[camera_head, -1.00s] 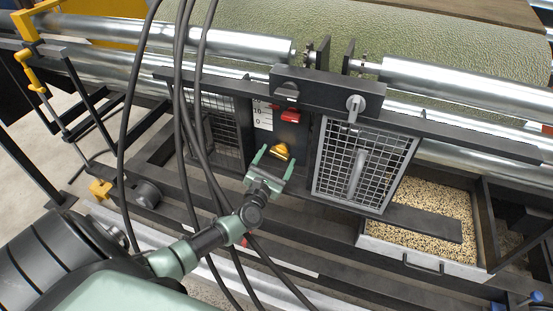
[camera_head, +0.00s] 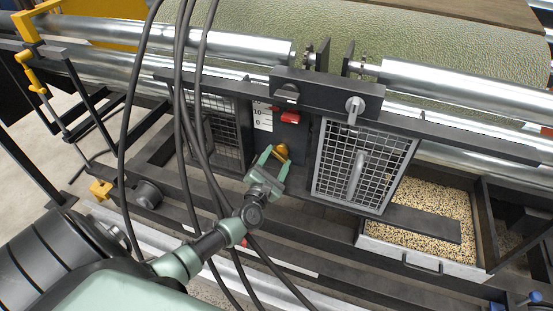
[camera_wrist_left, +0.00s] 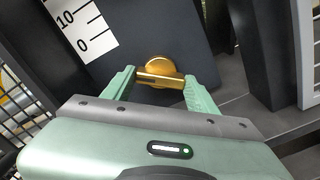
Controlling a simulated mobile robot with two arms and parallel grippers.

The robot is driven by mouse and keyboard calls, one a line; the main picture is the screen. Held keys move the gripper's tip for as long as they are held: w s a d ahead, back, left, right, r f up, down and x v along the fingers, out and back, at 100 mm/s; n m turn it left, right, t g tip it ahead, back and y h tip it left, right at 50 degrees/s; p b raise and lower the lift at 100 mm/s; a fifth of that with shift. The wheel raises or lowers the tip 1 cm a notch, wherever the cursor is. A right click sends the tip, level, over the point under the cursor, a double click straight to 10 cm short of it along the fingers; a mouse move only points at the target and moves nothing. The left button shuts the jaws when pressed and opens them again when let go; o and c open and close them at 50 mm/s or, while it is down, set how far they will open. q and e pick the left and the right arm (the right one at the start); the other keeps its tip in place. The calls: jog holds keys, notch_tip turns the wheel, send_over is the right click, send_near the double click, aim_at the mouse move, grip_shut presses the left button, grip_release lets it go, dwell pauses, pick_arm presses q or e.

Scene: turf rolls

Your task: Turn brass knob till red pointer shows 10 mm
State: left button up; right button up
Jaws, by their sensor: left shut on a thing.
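The brass knob (camera_head: 282,152) sits on a dark panel below a white scale (camera_head: 263,117). It also shows in the left wrist view (camera_wrist_left: 158,71) between the fingertips. My left gripper (camera_head: 276,154) is shut on the knob, one green finger on each side; it shows in the wrist view too (camera_wrist_left: 157,83). The red pointer (camera_head: 289,117) is right of the scale, near the upper marks; its exact reading is too small to tell. The wrist view shows the scale's 10 and 0 marks (camera_wrist_left: 82,30) but not the pointer. My right gripper is not in view.
A grey mesh guard (camera_head: 364,165) stands close right of the knob. Black cables (camera_head: 180,90) hang in front on the left. A tray of granules (camera_head: 385,247) lies lower right. Metal rollers (camera_head: 450,85) and green turf (camera_head: 420,45) are behind.

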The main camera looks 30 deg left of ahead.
pick_arm(q)
jog(key=m, duration=0.4)
jog(key=shift+m+p, duration=0.3)
jog(key=shift+p, duration=0.1)
jog(key=m+p, duration=0.1)
jog(key=m, duration=0.3)
jog(key=shift+m, duration=0.3)
jog(key=m+p, duration=0.1)
jog(key=m, duration=0.4)
jog(key=m+p, duration=0.1)
jog(key=m, duration=0.4)
jog(key=m+p, duration=0.1)
jog(key=m, duration=0.2)
jog(key=shift+m, duration=0.3)
jog(key=m, duration=0.3)
jog(key=shift+f+m, duration=0.1)
jog(key=shift+m, duration=0.2)
jog(key=m, duration=0.3)
jog(key=shift+m, duration=2.2)
